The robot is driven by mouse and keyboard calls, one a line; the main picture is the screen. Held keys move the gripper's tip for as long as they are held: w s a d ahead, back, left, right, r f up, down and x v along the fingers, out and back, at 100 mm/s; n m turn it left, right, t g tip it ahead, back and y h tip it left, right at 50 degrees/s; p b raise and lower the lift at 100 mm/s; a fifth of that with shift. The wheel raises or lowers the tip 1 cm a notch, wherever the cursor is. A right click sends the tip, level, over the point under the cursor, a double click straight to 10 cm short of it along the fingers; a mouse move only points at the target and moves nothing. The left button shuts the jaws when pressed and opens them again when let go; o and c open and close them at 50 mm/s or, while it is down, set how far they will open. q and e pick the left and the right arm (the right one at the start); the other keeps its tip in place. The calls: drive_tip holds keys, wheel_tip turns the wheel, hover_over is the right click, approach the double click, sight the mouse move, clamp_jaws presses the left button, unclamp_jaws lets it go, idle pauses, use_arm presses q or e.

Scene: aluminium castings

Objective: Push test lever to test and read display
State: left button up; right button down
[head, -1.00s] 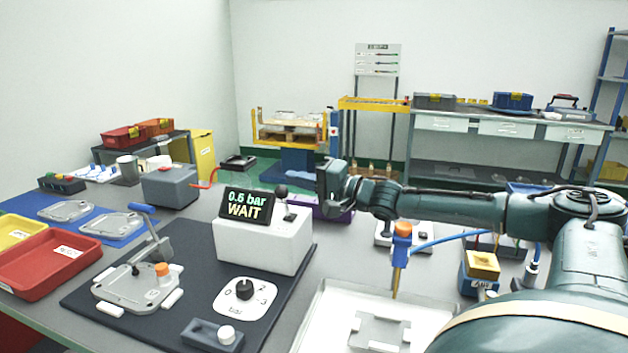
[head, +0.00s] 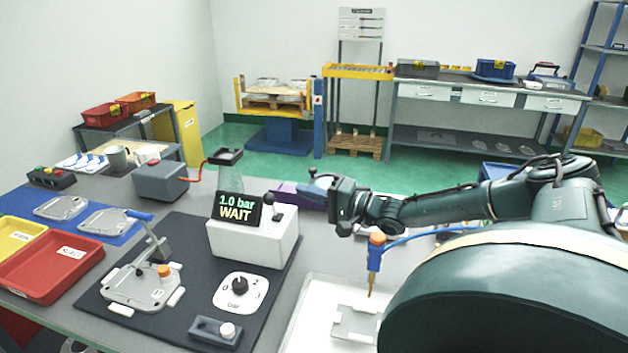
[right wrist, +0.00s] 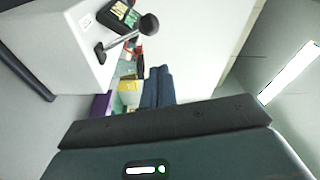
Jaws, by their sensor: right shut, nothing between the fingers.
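The white test box (head: 250,243) stands on the dark mat. Its black display (head: 237,209) reads "1.0 bar WAIT". The test lever (head: 268,199), a black ball knob on a grey stem, leans on the box top right of the display. It also shows in the right wrist view (right wrist: 148,25), with the display (right wrist: 118,14) behind it. A casting (head: 145,287) with an orange cap sits in the fixture, beside a blue-handled clamp (head: 140,216). My right gripper (head: 337,203) is shut and empty, right of the lever and apart from it. My left gripper is out of view.
A pressure dial (head: 240,286) with black knob and a small grey block with a white button (head: 217,331) lie in front of the box. A red tray (head: 50,262) is at left, a white tray (head: 312,312) at right. A blue-orange tool (head: 375,257) hangs over the white tray.

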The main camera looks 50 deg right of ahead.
drive_tip(key=shift+s+d+p, duration=0.2)
drive_tip(key=shift+s+p, duration=0.15)
drive_tip(key=shift+s, duration=0.3)
